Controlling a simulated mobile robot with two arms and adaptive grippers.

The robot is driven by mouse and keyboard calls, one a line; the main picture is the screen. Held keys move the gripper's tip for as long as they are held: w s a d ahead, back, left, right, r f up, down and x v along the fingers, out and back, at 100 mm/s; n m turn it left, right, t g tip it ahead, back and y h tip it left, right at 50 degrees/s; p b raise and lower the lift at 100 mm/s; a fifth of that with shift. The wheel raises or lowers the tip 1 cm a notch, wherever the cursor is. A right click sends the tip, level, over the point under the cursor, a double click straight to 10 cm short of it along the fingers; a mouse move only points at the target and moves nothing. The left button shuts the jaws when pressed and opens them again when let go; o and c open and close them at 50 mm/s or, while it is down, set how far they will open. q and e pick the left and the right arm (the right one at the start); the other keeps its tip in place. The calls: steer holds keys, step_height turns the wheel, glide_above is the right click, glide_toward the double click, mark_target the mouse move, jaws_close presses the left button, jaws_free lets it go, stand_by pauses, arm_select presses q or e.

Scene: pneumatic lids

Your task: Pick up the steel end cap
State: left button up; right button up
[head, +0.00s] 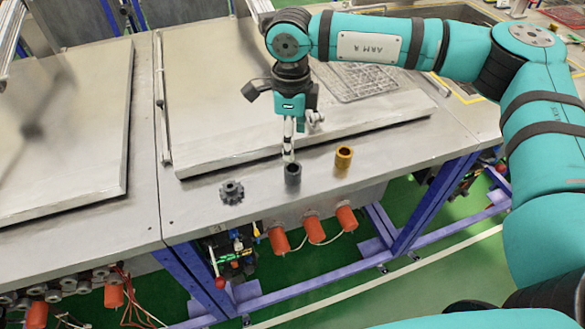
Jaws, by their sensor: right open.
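A short dark grey hollow cylinder (292,175), which looks like the steel end cap, stands upright on the front strip of the steel bench. My right gripper (289,157) points down just above it, with the fingertips at or very near its top rim. The gripper is open, seen nearly edge-on, so its fingers overlap in the picture. I cannot tell whether the fingertips touch the cap. My left gripper is not in view.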

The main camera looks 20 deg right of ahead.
steer(key=p, duration=0.2)
glide_above(292, 171)
steer(key=s, duration=0.2)
steer(key=f, duration=0.5)
steer(key=shift+w+a, duration=0.25)
steer(key=shift+f, duration=0.8)
step_height(292, 171, down, 4)
steer(key=shift+d+r+p, duration=0.1)
steer(key=shift+r+p, duration=0.05)
steer(key=shift+p, duration=1.1)
steer(key=shift+f, duration=0.6)
steer(key=shift+w+r, duration=0.1)
jaws_close()
